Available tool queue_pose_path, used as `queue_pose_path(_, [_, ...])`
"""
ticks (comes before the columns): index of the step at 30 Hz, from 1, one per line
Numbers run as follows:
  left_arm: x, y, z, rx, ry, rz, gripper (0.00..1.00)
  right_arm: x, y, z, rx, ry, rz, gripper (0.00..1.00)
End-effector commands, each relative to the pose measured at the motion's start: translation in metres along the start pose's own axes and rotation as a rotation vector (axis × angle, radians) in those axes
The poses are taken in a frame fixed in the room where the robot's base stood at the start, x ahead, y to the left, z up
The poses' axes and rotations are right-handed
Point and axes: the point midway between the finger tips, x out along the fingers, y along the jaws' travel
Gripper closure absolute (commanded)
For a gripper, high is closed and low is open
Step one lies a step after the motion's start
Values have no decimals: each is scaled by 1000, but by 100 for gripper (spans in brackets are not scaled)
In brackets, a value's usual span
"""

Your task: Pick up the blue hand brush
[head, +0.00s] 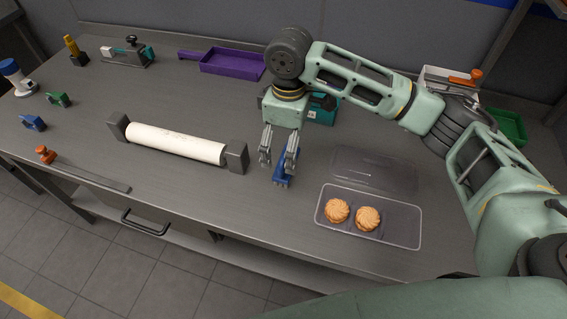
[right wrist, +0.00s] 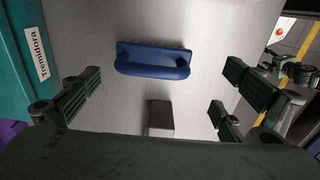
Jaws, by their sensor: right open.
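The blue hand brush (head: 284,174) lies on the grey bench, partly hidden by my right gripper in the head view. In the right wrist view the brush (right wrist: 155,60) lies crosswise, all in sight, beyond my fingers. My right gripper (head: 278,158) points down above the brush with its fingers spread. In the right wrist view the fingers of this gripper (right wrist: 157,95) stand wide apart with nothing between them. The exact height above the brush is hard to tell. My left gripper is not in view.
A white roll (head: 175,143) between dark end blocks (head: 236,157) is just left of the gripper. A clear tray (head: 400,237) with two biscuits (head: 368,219) is to the right. A teal box (head: 322,112) and a purple tray (head: 232,63) stand behind. Bench front is clear.

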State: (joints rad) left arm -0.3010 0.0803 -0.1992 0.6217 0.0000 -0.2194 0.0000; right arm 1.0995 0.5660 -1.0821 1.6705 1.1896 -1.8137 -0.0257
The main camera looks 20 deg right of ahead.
Motion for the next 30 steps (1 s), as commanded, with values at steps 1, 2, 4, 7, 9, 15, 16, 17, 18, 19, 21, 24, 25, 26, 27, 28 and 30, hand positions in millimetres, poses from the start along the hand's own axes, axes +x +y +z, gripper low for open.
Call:
queue_pose_path(1, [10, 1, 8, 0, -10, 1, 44, 10, 0, 0, 1, 0, 0, 0])
queue_pose_path(2, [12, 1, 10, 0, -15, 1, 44, 12, 0, 0, 1, 0, 0, 0])
queue_pose_path(4, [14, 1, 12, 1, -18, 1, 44, 17, 0, 0, 1, -1, -1, 0])
queue_pose_path(7, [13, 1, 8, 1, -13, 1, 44, 25, 0, 1, 1, -3, -3, 0])
queue_pose_path(9, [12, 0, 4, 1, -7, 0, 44, 32, 0, 0, 0, -2, -2, 0])
queue_pose_path(15, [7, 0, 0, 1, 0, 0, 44, 57, 0, 2, 1, -3, -2, 0])
queue_pose_path(16, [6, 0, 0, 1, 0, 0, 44, 62, 1, 2, 1, -4, -2, 0])
queue_pose_path(17, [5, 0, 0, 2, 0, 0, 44, 66, 1, 2, 1, -3, -1, 0])
queue_pose_path(18, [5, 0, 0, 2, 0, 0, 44, 73, 1, 2, 1, -3, -1, 0])
queue_pose_path(19, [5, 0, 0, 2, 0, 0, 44, 78, 1, 2, 2, -3, -2, 0])
queue_pose_path(21, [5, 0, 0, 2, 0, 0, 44, 85, 1, 2, 1, -2, -1, 0])
queue_pose_path(24, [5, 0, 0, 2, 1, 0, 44, 90, 1, 1, 0, 0, 1, 0])
queue_pose_path(25, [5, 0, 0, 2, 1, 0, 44, 90, 1, 1, 0, 0, 1, 0])
queue_pose_path(26, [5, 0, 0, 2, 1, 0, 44, 90, 1, 1, 0, 1, 1, 0])
queue_pose_path(27, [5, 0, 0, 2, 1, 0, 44, 90, 1, 1, 0, 1, 1, 0])
queue_pose_path(28, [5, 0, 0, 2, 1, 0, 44, 90, 1, 1, 0, 0, 1, 0])
queue_pose_path(30, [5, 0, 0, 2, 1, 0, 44, 90, 1, 1, 0, 0, 1, 0])
